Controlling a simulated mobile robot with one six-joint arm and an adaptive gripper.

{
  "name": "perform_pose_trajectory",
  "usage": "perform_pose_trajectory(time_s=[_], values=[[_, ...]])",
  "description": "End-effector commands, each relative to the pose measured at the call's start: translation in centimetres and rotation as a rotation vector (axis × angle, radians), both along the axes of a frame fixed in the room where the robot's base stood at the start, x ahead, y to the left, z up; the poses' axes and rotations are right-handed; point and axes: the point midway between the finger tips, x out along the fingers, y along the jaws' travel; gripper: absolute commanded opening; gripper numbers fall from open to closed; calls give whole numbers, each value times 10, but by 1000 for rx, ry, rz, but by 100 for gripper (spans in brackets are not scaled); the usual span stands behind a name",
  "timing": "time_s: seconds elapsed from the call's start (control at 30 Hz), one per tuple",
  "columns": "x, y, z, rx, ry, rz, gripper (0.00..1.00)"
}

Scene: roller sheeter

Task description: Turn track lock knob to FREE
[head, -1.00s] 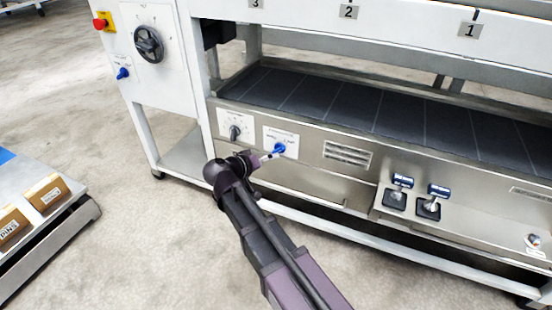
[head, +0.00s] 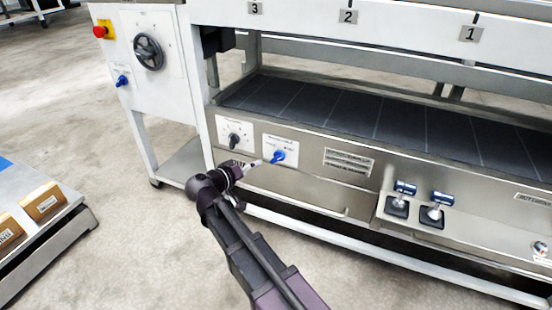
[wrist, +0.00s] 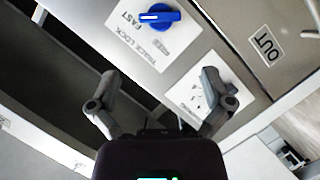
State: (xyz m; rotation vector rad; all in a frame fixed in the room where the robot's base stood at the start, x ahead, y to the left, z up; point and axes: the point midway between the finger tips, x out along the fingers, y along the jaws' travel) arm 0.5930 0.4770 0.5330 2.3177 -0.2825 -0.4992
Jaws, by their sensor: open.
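The track lock knob (wrist: 158,14) is blue with a white line, on a white plate (wrist: 152,50) reading TRACK LOCK and FAST. In the wrist view it is at the top, and its white line points left, on the side of the word FAST. FREE is not readable. In the head view the knob (head: 278,156) is on the steel front panel. My gripper (wrist: 158,78) is open and empty; its fingers are below the knob in the wrist view and apart from it. In the head view my gripper (head: 254,164) is just left of the knob.
A dark knob (head: 234,140) on its own white plate is left of the blue one. A vent (head: 348,162) and two blue-topped levers (head: 404,188) are to the right. A white side cabinet (head: 160,85) has a handwheel (head: 148,52), a red button (head: 103,30) and another blue knob (head: 122,81).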

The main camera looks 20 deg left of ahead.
Motion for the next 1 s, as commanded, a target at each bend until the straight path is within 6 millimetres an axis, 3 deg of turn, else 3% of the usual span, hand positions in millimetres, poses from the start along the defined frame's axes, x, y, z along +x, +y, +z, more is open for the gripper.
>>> perform_pose_trajectory(time_s=[0.7, 1.0], values=[[91, -33, -29, 1, 0, -1, 100], [112, -42, -34, 0, 1, 1, 100]])
